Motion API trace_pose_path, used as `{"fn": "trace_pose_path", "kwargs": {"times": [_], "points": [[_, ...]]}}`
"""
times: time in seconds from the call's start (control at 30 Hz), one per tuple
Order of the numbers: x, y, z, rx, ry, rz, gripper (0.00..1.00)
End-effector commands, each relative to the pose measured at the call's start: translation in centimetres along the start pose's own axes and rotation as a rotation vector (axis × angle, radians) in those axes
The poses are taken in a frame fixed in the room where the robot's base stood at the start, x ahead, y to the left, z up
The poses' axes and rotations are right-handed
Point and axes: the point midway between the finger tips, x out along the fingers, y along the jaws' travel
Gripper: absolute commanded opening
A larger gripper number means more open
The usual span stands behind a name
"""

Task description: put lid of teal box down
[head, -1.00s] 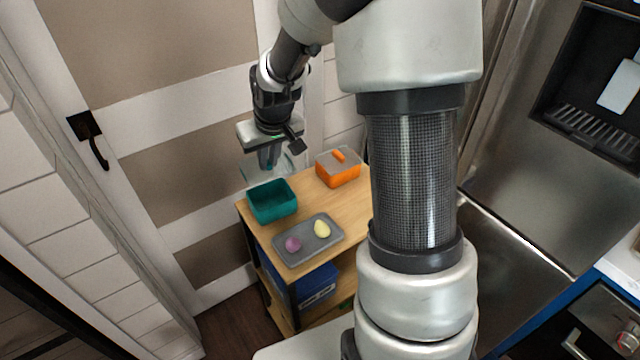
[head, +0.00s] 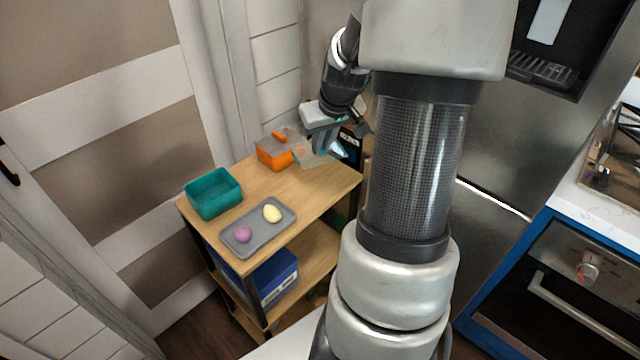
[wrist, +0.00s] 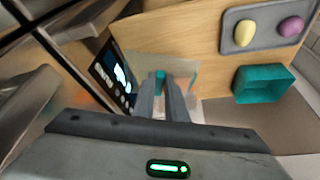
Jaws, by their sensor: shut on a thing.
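The teal box (head: 203,207) stands open, without its lid, at the left end of the wooden cart top; it also shows in the wrist view (wrist: 264,85). My gripper (head: 325,150) is shut on the teal handle of a clear, see-through lid (head: 314,158), over the back right of the cart top. In the wrist view the lid (wrist: 186,68) spreads past my fingertips (wrist: 162,84), with a bit of teal between them. I cannot tell whether the lid touches the wood.
A grey tray (head: 258,237) holds a yellow and a purple egg-shaped thing. The front-right wood is bare.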

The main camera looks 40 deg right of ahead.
Motion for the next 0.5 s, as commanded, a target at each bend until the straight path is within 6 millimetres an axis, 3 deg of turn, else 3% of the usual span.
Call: {"fn": "trace_pose_path", "kwargs": {"times": [0.3, 0.5], "points": [[5.0, 0.3, 2.3, 0.004, -0.003, 0.000, 0.00], [6.3, 0.3, 2.8, 0.004, -0.001, 0.001, 0.00]]}}
